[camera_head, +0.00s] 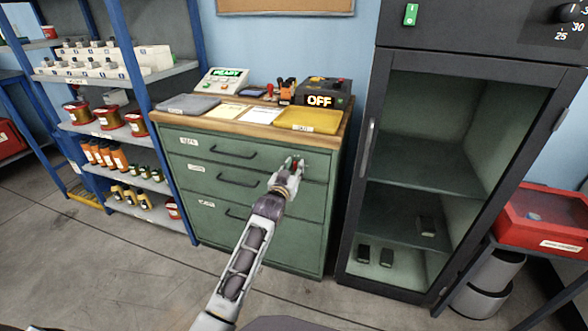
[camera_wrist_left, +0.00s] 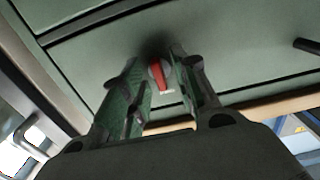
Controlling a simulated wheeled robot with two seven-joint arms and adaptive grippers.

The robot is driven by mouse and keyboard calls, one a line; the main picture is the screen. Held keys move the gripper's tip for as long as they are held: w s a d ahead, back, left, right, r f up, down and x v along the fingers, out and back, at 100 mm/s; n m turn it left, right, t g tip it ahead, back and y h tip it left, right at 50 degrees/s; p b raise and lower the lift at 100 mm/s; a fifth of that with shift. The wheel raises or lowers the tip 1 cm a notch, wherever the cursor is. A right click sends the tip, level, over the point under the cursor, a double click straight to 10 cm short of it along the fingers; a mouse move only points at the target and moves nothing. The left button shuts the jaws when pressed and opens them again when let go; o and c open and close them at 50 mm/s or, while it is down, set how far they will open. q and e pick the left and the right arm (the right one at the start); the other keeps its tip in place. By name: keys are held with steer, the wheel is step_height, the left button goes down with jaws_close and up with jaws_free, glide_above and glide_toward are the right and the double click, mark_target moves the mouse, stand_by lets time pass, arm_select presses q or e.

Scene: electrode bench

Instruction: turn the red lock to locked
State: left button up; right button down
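The red lock (camera_wrist_left: 158,76) is a small red lever on a pale round base, on the green drawer front. In the wrist view its lever runs nearly up and down the picture, slightly tilted. In the head view a bit of the red lock (camera_head: 300,162) shows at the upper right of the cabinet (camera_head: 230,172), by my left gripper (camera_head: 291,167). In the wrist view my left gripper (camera_wrist_left: 157,66) is open, with one green-padded finger on each side of the lock. Gaps show between lever and fingers. My right gripper is not in view.
The cabinet top carries a yellow tray (camera_head: 310,119), papers and a device reading OFF (camera_head: 320,100). Blue-post shelving (camera_head: 170,120) stands on the left. The floor in front is clear.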

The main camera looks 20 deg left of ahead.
arm_select(q)
jaws_close()
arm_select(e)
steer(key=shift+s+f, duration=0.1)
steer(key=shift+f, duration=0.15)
